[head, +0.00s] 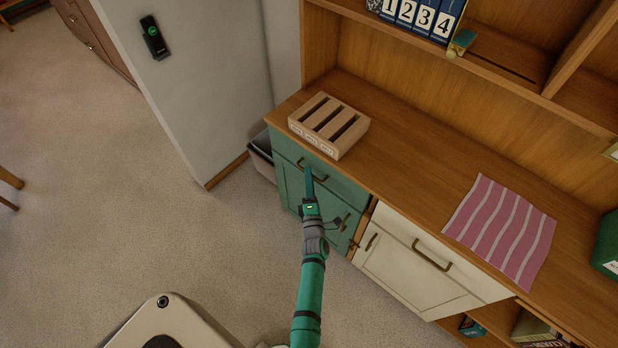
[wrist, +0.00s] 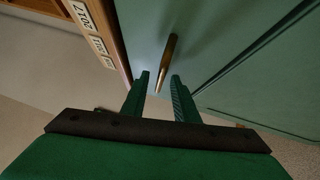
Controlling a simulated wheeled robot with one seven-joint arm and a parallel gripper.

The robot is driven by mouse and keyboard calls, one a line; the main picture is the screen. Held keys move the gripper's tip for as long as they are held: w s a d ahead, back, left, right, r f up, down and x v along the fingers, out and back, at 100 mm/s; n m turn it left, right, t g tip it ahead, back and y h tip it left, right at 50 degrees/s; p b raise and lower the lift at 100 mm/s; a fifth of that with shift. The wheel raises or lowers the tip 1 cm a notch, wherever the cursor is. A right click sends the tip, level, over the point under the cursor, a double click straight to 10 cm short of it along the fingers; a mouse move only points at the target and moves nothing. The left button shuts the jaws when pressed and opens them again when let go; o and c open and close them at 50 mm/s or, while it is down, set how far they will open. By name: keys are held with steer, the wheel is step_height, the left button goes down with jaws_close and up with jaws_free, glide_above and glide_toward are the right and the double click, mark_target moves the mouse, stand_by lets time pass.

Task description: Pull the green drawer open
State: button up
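The green drawer (head: 346,189) is the top front of the green cabinet under the wooden counter, and it looks shut. Its brass bar handle (head: 320,178) is partly hidden by my gripper (head: 308,176) in the head view. In the wrist view the green front (wrist: 225,40) fills the upper right, and the brass handle (wrist: 168,60) points down between my two green fingers. My gripper (wrist: 160,76) is open, with a finger on each side of the handle's near end. I see no clear contact with the handle.
A wooden slotted tray (head: 345,127) stands on the counter above the drawer. A green door (head: 330,217) with its own handle is below. A cream drawer unit (head: 405,270) is to the right, and a bin (head: 262,158) is at the left. The carpet in front is clear.

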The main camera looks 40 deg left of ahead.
steer(key=shift+d, duration=0.1)
jaws_close()
stand_by(1.3)
